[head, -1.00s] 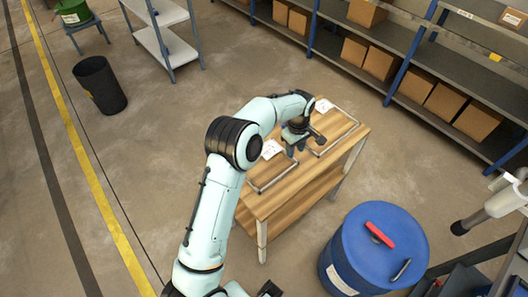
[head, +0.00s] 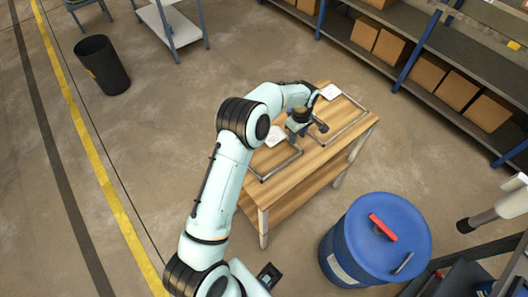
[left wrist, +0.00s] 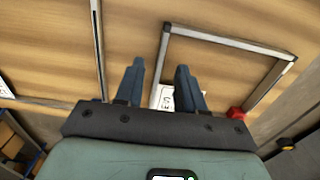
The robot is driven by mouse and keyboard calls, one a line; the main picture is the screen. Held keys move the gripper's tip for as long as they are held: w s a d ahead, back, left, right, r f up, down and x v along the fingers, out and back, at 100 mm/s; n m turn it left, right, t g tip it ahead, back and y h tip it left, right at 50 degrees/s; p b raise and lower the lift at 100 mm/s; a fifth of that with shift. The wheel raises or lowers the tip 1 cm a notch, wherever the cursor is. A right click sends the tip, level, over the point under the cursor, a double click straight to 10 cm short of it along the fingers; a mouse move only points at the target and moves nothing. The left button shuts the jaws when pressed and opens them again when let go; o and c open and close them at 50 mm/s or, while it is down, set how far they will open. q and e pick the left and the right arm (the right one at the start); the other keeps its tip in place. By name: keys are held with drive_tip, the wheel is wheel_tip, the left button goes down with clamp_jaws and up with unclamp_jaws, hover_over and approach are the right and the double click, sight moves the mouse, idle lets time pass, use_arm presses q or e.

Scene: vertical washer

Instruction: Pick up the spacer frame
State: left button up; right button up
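Two thin grey rectangular metal frames lie on the wooden table (head: 268,200). One spacer frame (head: 283,167) is on its left half and the other frame (head: 347,127) on its right half. My left gripper (head: 296,133) is above the table between them, pointing down. In the left wrist view its two blue fingers (left wrist: 159,66) are apart with nothing held. One side bar of a frame (left wrist: 228,39) runs through the gap between them in the picture; its distance below the fingertips is unclear. Another frame's bar (left wrist: 97,45) is further left.
White papers (head: 276,136) lie on the table. A small red object (left wrist: 236,113) shows beside the frame in the wrist view. A blue drum (head: 345,240) stands right of the table. Shelves with boxes (head: 430,73) are behind.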

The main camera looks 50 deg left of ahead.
use_arm(q)
wheel_tip(320, 180, down, 4)
drive_tip(key=shift+s+d+f, duration=0.1)
drive_tip(key=shift+f, duration=0.15)
clamp_jaws()
